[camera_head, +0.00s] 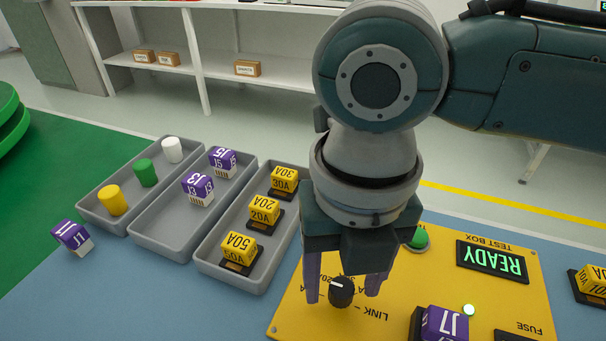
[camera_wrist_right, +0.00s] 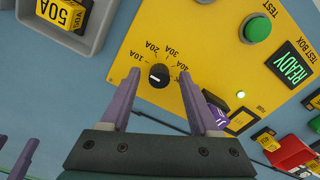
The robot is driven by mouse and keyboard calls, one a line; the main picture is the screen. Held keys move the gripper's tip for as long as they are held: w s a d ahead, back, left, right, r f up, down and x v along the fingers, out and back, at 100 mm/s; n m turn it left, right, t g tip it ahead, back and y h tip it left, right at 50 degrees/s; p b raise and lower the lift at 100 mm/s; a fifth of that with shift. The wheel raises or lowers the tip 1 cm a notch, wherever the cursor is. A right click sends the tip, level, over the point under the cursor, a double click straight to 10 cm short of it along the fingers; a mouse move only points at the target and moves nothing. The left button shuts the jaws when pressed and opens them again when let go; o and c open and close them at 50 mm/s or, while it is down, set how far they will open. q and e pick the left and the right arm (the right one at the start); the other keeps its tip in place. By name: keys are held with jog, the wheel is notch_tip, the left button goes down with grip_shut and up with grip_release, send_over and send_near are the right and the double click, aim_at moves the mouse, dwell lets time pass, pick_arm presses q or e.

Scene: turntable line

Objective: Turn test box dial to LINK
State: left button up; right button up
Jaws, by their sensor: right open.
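The yellow test box (camera_head: 292,309) lies on the blue table. Its black dial (camera_head: 341,291) has a white pointer mark, which points to the upper left in the head view, away from the printed LINK label (camera_head: 373,313). The dial also shows in the right wrist view (camera_wrist_right: 159,75). My right gripper (camera_head: 343,288) is open, its purple fingers pointing down on either side of the dial. In the right wrist view, gaps show between fingers and dial. Purple finger-like parts at that view's lower left edge look like my left gripper (camera_wrist_right: 22,158); its opening is unclear.
The box carries a green button (camera_head: 418,239), a READY display (camera_head: 491,262), a lit green lamp (camera_head: 468,310) and a purple J7 block (camera_head: 444,325). Grey trays (camera_head: 190,241) with fuses, purple blocks and cylinders stand left. A purple J1 block (camera_head: 72,237) lies beside them.

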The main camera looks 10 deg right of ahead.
jog(key=shift+c, duration=0.2)
grip_shut()
dwell(0.4)
